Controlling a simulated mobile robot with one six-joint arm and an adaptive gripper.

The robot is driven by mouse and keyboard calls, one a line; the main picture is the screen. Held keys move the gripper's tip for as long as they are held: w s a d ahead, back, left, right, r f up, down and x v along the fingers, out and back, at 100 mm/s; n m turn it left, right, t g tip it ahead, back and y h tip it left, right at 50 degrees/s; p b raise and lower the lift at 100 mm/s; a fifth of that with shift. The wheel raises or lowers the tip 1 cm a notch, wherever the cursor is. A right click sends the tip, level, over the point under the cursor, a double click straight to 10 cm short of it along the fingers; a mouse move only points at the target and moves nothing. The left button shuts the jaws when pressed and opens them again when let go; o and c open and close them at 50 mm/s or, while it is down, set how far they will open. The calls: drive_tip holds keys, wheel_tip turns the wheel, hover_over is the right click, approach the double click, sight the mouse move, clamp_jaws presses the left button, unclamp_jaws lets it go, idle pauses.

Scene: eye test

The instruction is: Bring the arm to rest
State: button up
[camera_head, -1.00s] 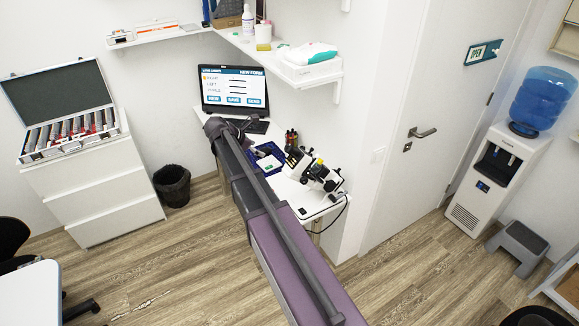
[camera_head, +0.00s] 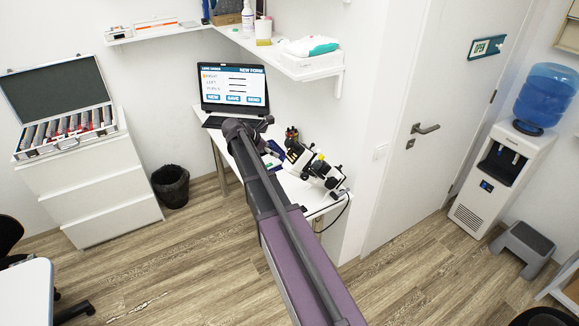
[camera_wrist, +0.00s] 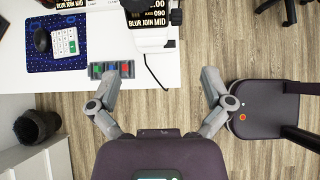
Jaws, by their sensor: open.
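My gripper (camera_wrist: 159,75) is open in the wrist view, its two grey fingers spread wide with nothing between them. It hangs above the white desk's edge and the wood floor; the height is hard to tell. A rack of small coloured pieces (camera_wrist: 111,69) appears just beyond the left finger. In the head view my purple arm stretches from the bottom to the desk (camera_head: 313,208), its far end in front of the laptop (camera_head: 234,84). The fingers cannot be made out there.
A white-and-black optical instrument (camera_head: 312,167) stands on the desk right of my arm. A shelf (camera_head: 318,71) hangs above. A drawer cabinet (camera_head: 92,185) with an open lens case (camera_head: 66,143) and a black bin (camera_head: 171,186) stand left. Floor (camera_head: 180,275) left of my arm is clear.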

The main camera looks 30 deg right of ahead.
drive_tip(key=shift+b+x, duration=0.5)
drive_tip(key=shift+x, duration=0.55)
drive_tip(key=shift+r, duration=0.15)
idle(0.5)
drive_tip(key=p+v, duration=0.7)
drive_tip(key=v, duration=0.2)
drive_tip(key=shift+a+r, duration=0.25)
drive_tip(key=shift+a, duration=0.05)
idle(0.5)
drive_tip(key=shift+f, duration=0.1)
